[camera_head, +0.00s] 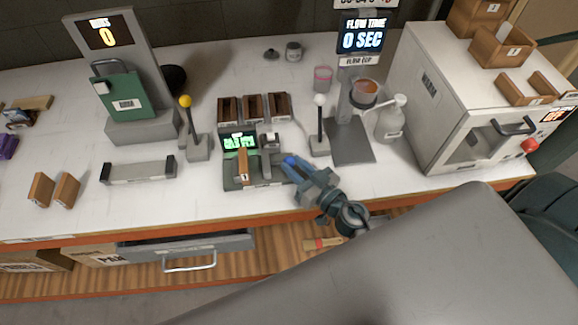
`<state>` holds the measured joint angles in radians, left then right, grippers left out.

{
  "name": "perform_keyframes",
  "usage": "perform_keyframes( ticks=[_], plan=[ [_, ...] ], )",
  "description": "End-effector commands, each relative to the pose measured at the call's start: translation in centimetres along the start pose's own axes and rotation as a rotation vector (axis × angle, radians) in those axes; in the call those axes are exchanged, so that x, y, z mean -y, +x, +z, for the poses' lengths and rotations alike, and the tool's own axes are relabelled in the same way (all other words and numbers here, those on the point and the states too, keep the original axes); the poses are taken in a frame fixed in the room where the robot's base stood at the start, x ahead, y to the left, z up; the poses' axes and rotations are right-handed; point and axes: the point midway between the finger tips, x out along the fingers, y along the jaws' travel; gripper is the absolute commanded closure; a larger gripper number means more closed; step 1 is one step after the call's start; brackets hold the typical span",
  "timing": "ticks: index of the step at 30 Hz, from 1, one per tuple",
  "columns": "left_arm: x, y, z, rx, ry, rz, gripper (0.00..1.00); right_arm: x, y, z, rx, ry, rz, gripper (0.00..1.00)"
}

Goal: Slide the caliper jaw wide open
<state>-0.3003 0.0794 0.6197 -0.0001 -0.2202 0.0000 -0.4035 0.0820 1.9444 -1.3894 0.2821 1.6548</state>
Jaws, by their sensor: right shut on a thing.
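The caliper station (229,183) is a dark base with a lit green readout, standing on the white bench at the middle of the head view. A small brown block (243,165) stands upright on it. The grey caliper jaw (266,165) stands to the right of the block. My right gripper (289,164) reaches in from the lower right and is shut at the station's right side, on what looks like the jaw's right-hand part. Its fingers partly hide the grip point. My left gripper is not in view.
Brown blocks in a rack (252,107) stand behind the station. A yellow-knobbed lever (197,146) is to its left, and a white-knobbed lever (319,143) and flow cup stand (352,152) to its right. A white oven (425,85) fills the right. An open drawer (187,249) juts out below.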

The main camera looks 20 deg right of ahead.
Motion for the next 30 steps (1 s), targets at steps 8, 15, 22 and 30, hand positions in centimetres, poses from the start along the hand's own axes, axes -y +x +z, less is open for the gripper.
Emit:
perform_keyframes(
  ticks=[8, 15, 22, 30],
  plan=[
    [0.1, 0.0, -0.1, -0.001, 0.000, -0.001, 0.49, -0.1, 0.1, -0.1, -0.003, -0.003, 0.005, 0.60],
    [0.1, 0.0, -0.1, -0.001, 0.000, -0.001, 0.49, -0.1, 0.1, -0.1, -0.002, -0.002, 0.003, 0.50],
    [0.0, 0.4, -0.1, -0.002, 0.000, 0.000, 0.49, -0.1, -0.9, 0.2, 0.001, -0.002, 0.003, 0.50],
    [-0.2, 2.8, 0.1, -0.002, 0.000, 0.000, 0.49, -0.2, -5.8, 0.6, 0.003, -0.002, 0.000, 0.50]
  ],
)
